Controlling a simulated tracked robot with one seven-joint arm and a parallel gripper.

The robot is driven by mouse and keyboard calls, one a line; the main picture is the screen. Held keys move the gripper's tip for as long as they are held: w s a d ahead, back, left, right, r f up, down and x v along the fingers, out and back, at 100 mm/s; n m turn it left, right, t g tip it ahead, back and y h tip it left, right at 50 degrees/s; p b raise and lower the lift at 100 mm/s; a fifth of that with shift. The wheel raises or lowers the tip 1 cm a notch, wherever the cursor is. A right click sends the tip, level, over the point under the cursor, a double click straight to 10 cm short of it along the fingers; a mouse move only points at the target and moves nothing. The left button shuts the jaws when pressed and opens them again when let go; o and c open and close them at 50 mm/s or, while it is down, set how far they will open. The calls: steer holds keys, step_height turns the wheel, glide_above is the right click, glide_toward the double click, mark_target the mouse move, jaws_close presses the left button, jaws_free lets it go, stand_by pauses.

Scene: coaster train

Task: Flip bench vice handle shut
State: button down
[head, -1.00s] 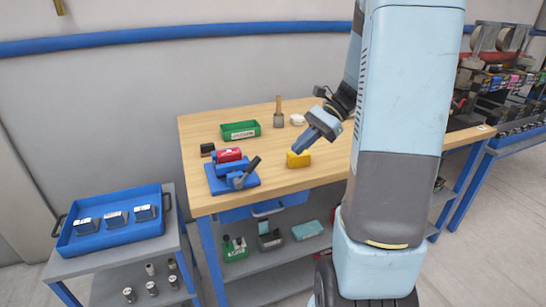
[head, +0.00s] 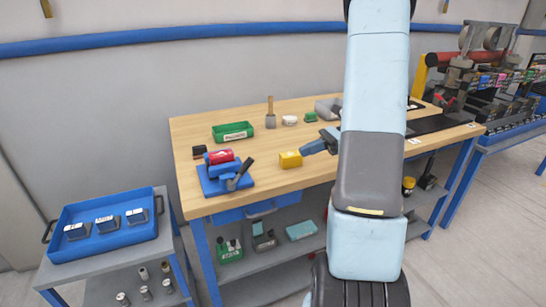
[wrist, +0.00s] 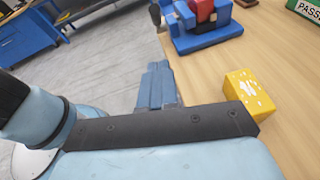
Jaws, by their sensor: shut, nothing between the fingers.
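The bench vice (head: 226,183) is blue and sits on a blue base at the left front corner of the wooden bench. A red piece (head: 221,156) sits at its top. Its dark handle (head: 240,172) sticks up at a slant to the right. The vice also shows at the top of the wrist view (wrist: 208,38), cut off by the frame edge. My gripper (head: 304,150) is shut and empty, beside the yellow block and well to the right of the vice. Its blue fingers show in the wrist view (wrist: 155,82); they are apart from the vice.
A yellow block (head: 290,159) lies on the bench (head: 265,185) between my gripper and the vice. A green bin (head: 232,132), a brush (head: 270,112) and a white round item (head: 289,120) stand behind. A blue tray (head: 105,250) is on a cart at left.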

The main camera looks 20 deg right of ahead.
steer(key=w+a, duration=0.2)
steer(key=a, duration=1.1)
steer(key=shift+f, duration=0.45)
steer(key=shift+w+d+r, duration=0.1)
